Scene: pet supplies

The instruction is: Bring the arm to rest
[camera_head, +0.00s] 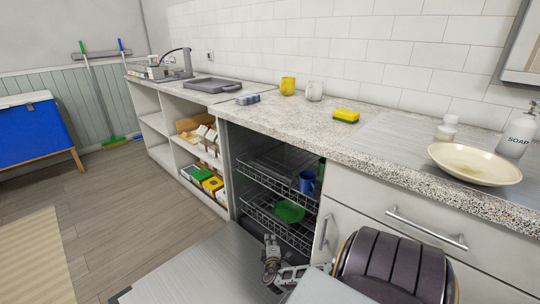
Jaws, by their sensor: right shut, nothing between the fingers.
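My right gripper (271,261) is low in front of the open dishwasher, above the inner end of its lowered door (185,272). It is shut and holds nothing. My right arm comes in from the bottom right, its dark ribbed link in front of the drawer fronts. The gripper is apart from the green bowl (288,211) in the lower rack and from the blue mug (307,183) in the upper rack. My left gripper is not in view.
The counter (300,115) carries a yellow cup (288,86), a white cup (314,91), a sponge (346,116), a cream bowl (474,164) and a soap bottle (516,133). Drawer handles (427,229) stick out near my arm.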

